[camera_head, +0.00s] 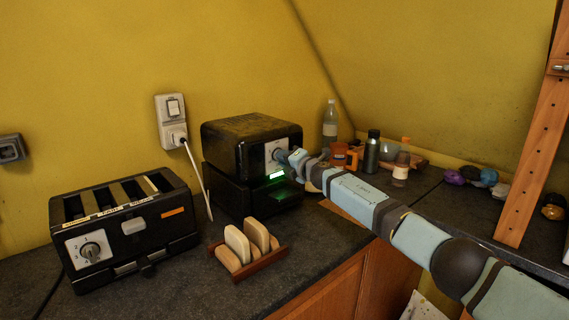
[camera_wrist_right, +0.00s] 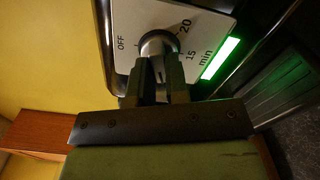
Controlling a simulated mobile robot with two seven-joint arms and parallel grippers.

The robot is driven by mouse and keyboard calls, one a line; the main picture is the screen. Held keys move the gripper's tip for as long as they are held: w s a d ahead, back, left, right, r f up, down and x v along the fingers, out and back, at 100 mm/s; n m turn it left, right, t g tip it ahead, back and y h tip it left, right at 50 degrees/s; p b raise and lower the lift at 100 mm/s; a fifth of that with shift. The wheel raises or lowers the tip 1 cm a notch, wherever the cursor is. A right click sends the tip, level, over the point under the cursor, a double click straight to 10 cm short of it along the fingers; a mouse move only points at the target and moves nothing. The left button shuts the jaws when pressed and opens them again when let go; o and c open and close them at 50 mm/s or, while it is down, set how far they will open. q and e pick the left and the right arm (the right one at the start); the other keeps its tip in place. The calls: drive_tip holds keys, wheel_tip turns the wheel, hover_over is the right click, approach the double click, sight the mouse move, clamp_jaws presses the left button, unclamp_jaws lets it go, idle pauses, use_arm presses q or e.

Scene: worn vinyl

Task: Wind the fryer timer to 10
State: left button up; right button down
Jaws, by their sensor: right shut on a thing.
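The fryer (camera_head: 225,146) is a black boxy appliance on the dark counter against the yellow wall. Its timer is a pale dial plate (camera_wrist_right: 132,22) in the right wrist view, printed OFF, 15, 20 and min. A round grey timer knob (camera_wrist_right: 157,42) sits in the middle of the plate. My right gripper (camera_wrist_right: 160,80) is shut on the knob, with one finger on each side. In the head view the right gripper (camera_head: 284,159) reaches the front of the fryer from the right. The fingers hide part of the dial, and I cannot read the setting. My left gripper is not in view.
A green lamp (camera_wrist_right: 220,58) glows beside the dial. A black toaster (camera_head: 125,222) stands at left, and a wooden rack (camera_head: 262,263) with bread slices stands in front. Bottles and jars (camera_head: 372,150) crowd the back corner. A wall socket (camera_head: 172,120) has a white cord.

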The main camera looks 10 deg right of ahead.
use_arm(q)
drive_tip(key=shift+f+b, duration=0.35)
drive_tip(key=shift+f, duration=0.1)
use_arm(e)
drive_tip(key=shift+n, duration=1)
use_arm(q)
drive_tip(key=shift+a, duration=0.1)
use_arm(e)
drive_tip(key=c, duration=1.1)
unclamp_jaws()
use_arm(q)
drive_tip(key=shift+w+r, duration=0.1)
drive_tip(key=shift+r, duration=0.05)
use_arm(e)
drive_tip(key=shift+s+d, duration=0.1)
use_arm(q)
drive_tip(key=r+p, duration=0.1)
drive_tip(key=p, duration=0.1)
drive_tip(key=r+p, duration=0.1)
drive_tip(key=p, duration=0.1)
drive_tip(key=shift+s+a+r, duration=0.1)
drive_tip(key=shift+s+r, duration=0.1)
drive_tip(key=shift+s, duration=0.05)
use_arm(e)
drive_tip(key=v, duration=1.3)
drive_tip(key=shift+s+d, duration=0.2)
drive_tip(key=shift+d, duration=0.05)
